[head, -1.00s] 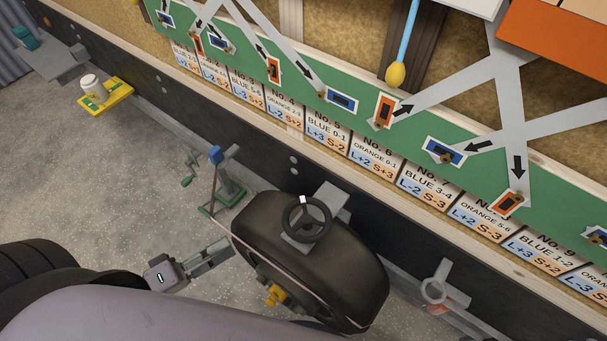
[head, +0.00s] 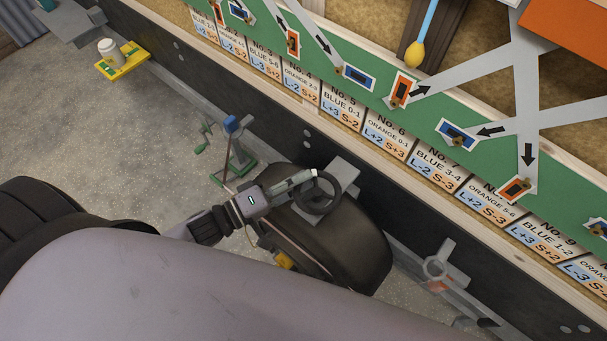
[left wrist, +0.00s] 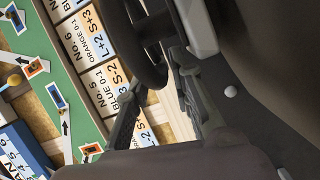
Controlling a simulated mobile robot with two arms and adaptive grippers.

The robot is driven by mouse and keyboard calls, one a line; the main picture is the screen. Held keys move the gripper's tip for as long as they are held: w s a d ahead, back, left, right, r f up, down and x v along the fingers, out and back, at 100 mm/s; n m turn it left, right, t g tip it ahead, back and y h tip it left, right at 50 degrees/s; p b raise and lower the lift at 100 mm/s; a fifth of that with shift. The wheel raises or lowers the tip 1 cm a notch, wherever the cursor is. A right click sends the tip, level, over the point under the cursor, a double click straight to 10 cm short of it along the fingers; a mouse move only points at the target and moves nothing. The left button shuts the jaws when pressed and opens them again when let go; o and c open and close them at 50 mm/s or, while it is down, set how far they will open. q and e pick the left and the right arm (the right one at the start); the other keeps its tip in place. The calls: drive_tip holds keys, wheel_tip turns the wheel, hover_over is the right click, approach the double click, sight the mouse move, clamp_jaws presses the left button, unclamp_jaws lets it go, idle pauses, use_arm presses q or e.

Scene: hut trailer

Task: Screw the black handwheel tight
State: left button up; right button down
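The black handwheel (head: 338,193) sits on a grey bracket (head: 345,171) above a dark, rounded drum-like body, near the dark wall. My left gripper (head: 307,182) reaches in from the left, with its fingers at the left side of the handwheel's rim. In the left wrist view the handwheel's rim (left wrist: 148,68) comes down to the fingertips of my left gripper (left wrist: 158,80). Its two fingers stand apart, with the rim's near part between or just beyond them. I cannot tell whether they touch the rim. My right gripper is not in view.
The dark drum-like body (head: 355,245) lies below the handwheel. A green stand with a blue top (head: 232,125) is at its left. A grey ring fitting (head: 436,267) is on the right. A yellow tray (head: 124,67) is far left. Open floor lies left.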

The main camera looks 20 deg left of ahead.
use_arm(q)
drive_tip(key=shift+w+d, duration=0.4)
drive_tip(key=shift+w, duration=0.05)
drive_tip(key=shift+c, duration=0.5)
clamp_jaws()
